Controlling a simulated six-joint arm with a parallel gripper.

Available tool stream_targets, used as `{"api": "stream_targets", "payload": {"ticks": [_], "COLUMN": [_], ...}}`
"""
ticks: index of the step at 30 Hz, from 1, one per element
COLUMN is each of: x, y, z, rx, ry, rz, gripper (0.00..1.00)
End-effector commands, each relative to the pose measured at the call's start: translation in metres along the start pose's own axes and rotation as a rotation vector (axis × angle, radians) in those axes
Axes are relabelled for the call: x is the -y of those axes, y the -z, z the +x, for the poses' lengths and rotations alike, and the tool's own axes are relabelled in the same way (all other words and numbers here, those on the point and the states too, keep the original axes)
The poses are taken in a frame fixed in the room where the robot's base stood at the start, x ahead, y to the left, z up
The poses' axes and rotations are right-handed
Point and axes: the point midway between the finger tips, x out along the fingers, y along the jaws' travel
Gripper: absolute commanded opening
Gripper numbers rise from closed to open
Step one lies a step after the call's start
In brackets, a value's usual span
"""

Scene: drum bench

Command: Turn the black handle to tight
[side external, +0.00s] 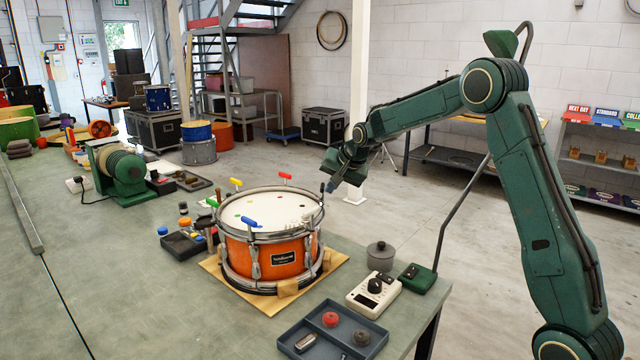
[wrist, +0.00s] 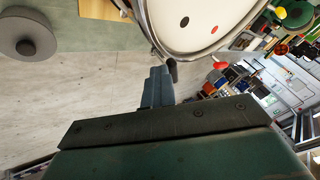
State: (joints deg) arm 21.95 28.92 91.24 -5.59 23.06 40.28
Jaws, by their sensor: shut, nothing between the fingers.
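The orange drum (side external: 285,258) stands on a brown mat on the bench, with coloured T-handles around its rim. The black handle (wrist: 172,72) is at the rim near a black dot on the white drumhead. In the side view the black handle (side external: 322,189) is small and partly merged with my fingertips. My gripper (side external: 331,186) is at the drum's right rim, pointing down and left. In the wrist view my gripper (wrist: 160,76) is shut and empty, its blue-grey fingertips right beside the black handle. Whether they touch it I cannot tell.
Red (side external: 285,176), yellow (side external: 237,182), green (side external: 212,202) and blue (side external: 251,223) handles stand around the rim. A white box with a black knob (side external: 375,286), a grey lidded pot (side external: 380,258) and a parts tray (side external: 290,340) lie front right. Open floor lies beyond the bench edge.

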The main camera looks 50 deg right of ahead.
Motion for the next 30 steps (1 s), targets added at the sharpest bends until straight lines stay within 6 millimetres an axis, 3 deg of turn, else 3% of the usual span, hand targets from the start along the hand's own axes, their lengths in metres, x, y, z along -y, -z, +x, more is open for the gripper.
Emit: {"api": "stream_targets", "payload": {"ticks": [30], "x": [0.0136], "y": [-0.0104], "z": [0.0014], "rx": [-0.119], "ry": [-0.117], "rz": [0.226], "gripper": [0.00]}}
